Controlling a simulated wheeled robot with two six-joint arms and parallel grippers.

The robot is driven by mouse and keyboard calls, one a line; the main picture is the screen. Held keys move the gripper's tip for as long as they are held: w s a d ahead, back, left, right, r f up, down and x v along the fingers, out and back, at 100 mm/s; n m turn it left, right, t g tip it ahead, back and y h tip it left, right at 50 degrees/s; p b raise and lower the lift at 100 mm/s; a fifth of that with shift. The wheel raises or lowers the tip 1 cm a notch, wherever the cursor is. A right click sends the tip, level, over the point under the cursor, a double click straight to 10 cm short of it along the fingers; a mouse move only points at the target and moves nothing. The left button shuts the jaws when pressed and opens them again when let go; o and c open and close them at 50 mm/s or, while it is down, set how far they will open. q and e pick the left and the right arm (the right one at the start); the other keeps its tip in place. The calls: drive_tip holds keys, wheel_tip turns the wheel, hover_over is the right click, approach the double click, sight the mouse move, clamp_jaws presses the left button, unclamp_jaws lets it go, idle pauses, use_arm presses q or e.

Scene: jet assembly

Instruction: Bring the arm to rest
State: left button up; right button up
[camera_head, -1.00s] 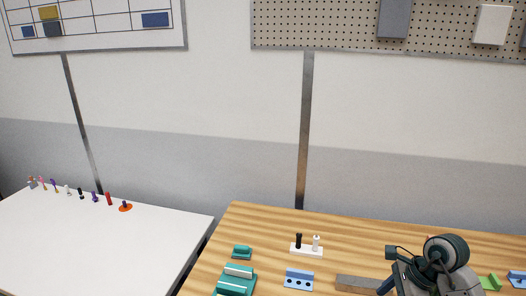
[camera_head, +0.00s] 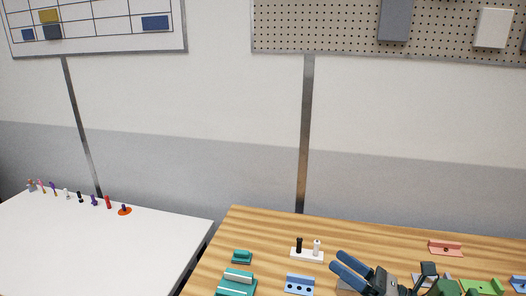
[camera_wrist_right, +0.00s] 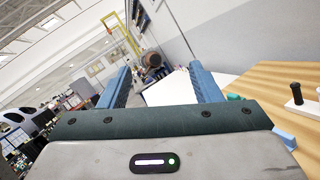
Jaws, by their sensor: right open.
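My right gripper (camera_head: 342,268) shows at the lower right of the head view, above the wooden table (camera_head: 260,222). Its two blue fingers are apart with nothing between them, and they point up and to the left. The wrist view also shows the open right gripper (camera_wrist_right: 160,88), its fingers at either side and the room beyond them. The fingers are right of a white block with a black peg and a white peg (camera_head: 307,254), apart from it in the head view. My left gripper is not in view.
Teal parts (camera_head: 237,279), a blue block with holes (camera_head: 299,284), a salmon part (camera_head: 445,248) and a green part (camera_head: 482,287) lie on the wooden table. A white table (camera_head: 90,250) at left holds several small coloured pieces along its far edge. Its middle is clear.

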drive_tip(key=d+m+t+h, duration=1)
drive_tip(key=m+h, duration=0.4)
drive_tip(key=m, duration=0.7)
drive_tip(key=s+d+f+m+g+h, duration=0.3)
drive_tip(key=f+m+g+h, duration=0.1)
drive_tip(key=f+m, duration=0.25)
drive_tip(key=s+d+f+m+g+h, duration=0.35)
drive_tip(key=f+m, duration=0.25)
drive_tip(key=m, duration=0.2)
drive_tip(key=s+a+f+m+g+y, duration=0.2)
drive_tip(key=s+a+f+g, duration=0.1)
drive_tip(key=s+f+g, duration=0.5)
drive_tip(key=s+a+f+m+g+y, duration=0.2)
drive_tip(key=s+a+f+m+g, duration=0.15)
drive_tip(key=s+f, duration=0.45)
wheel_tip(320, 180, down, 30)
drive_tip(key=s+d+g+b, duration=0.1)
drive_tip(key=s+d+b, duration=0.1)
drive_tip(key=d+b, duration=0.1)
drive_tip(key=s+f+b, duration=0.1)
drive_tip(key=s+f, duration=0.7)
drive_tip(key=f, duration=0.3)
drive_tip(key=s+d+f+g+b, duration=0.1)
drive_tip(key=s+f, duration=0.8)
drive_tip(key=f, duration=0.2)
drive_tip(key=shift+s+f+b, duration=0.25)
drive_tip(key=shift+f+b, duration=0.05)
drive_tip(key=shift+b, duration=0.05)
drive_tip(key=shift+d, duration=0.1)
